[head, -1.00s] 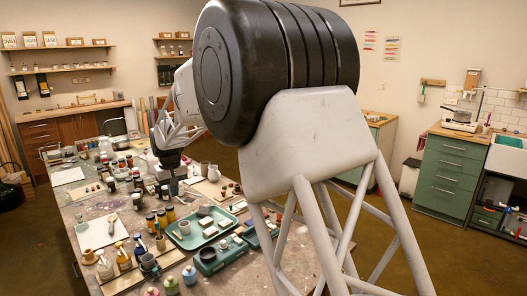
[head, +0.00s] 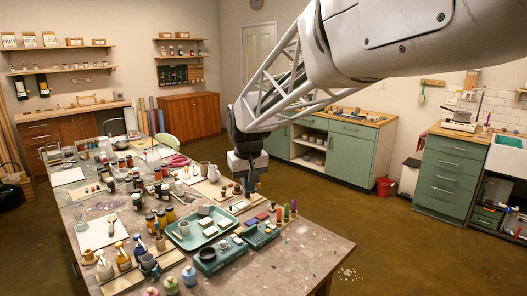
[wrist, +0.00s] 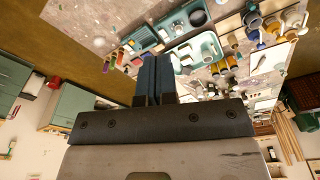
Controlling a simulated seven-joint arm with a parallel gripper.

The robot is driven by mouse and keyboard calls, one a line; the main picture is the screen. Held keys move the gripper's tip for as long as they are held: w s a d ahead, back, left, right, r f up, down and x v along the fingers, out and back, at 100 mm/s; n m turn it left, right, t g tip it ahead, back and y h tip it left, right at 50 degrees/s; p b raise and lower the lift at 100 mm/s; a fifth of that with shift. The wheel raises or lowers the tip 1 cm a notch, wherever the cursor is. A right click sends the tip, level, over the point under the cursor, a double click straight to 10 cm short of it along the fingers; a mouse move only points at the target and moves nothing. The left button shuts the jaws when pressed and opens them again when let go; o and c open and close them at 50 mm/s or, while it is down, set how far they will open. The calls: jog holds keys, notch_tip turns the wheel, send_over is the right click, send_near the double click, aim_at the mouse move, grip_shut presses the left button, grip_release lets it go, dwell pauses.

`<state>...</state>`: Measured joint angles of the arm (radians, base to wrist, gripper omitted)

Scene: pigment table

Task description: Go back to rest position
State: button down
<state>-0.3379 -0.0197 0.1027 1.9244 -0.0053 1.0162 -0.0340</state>
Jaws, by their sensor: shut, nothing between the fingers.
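My gripper (head: 251,187) is in the head view, above the right side of the table (head: 310,246), pointing down. In the wrist view the two dark fingers (wrist: 155,75) lie close together, shut, with nothing held between them. Below and around the gripper lie the table's things. The teal tray (head: 181,245) with several pale blocks is to its left and nearer. A row of upright coloured-handled tools (head: 286,213) stands to its right. Whether the fingertips touch anything below cannot be told.
Several jars and bottles (head: 160,219) crowd the table's left and middle. Teal box trays (head: 207,262) sit near the front. The table's right front corner is mostly bare. Green cabinets (head: 349,153) stand behind, with open floor (head: 400,240) between.

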jog(key=s+d+f+m, duration=0.1)
jog(key=s+d+f, duration=0.1)
jog(key=s+d, duration=0.5)
jog(key=s+d+f+m, duration=0.2)
jog(key=s+d, duration=0.6)
jog(key=s, duration=0.8)
jog(key=s+d+f+m+t, duration=0.1)
jog(key=s+d+f, duration=0.1)
jog(key=s+d, duration=0.5)
jog(key=s, duration=0.4)
jog(key=shift+s+d+h, duration=0.2)
jog(key=shift+d+h, duration=0.1)
jog(key=shift+d, duration=0.1)
